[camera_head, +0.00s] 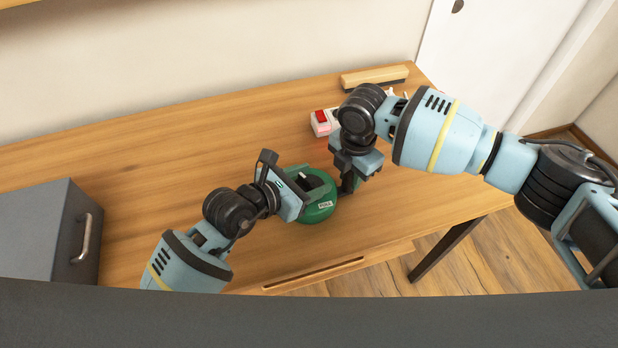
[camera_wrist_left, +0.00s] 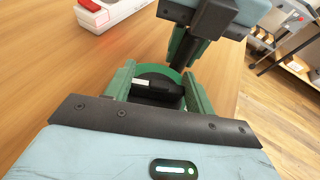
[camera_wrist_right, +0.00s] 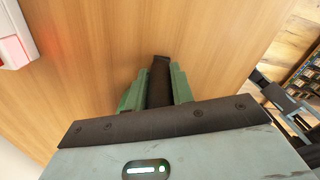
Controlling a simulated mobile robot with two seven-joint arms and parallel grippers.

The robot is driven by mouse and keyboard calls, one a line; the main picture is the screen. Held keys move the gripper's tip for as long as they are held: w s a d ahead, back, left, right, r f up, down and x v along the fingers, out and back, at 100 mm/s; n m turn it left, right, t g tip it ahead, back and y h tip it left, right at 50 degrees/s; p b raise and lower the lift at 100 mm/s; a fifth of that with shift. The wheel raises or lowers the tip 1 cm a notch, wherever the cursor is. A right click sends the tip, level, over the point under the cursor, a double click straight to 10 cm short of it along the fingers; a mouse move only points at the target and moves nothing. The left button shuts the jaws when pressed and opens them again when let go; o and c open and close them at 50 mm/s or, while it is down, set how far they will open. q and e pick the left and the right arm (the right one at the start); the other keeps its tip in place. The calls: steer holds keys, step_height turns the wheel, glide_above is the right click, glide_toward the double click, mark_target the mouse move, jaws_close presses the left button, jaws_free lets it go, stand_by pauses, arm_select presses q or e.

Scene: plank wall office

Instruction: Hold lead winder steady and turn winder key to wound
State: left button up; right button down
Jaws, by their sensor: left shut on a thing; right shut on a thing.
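The lead winder (camera_head: 319,213) is a round green drum with a small white label on its side, on the wooden desk. On its dark top is a black winder key (camera_wrist_left: 158,92) with a white mark at one end. My left gripper (camera_head: 300,183) reaches over the drum from the left and is shut on the key, which lies between its green fingers in the left wrist view. My right gripper (camera_head: 348,178) points down at the drum's right side. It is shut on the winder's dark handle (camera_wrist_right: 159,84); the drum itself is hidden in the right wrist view.
A white device with a red switch (camera_head: 322,122) stands behind the winder, close to my right wrist. A wooden block with a dark base (camera_head: 375,76) lies at the back edge. A grey drawer cabinet (camera_head: 40,235) stands at the left. The desk (camera_head: 170,150) between is clear.

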arm_select(q)
steer(key=shift+m+g+h, duration=0.8)
steer(key=shift+m+g, duration=0.6)
steer(key=shift+g, duration=0.1)
steer(key=o, duration=1)
steer(key=shift+v, duration=3.8)
steer(key=shift+f, duration=0.1)
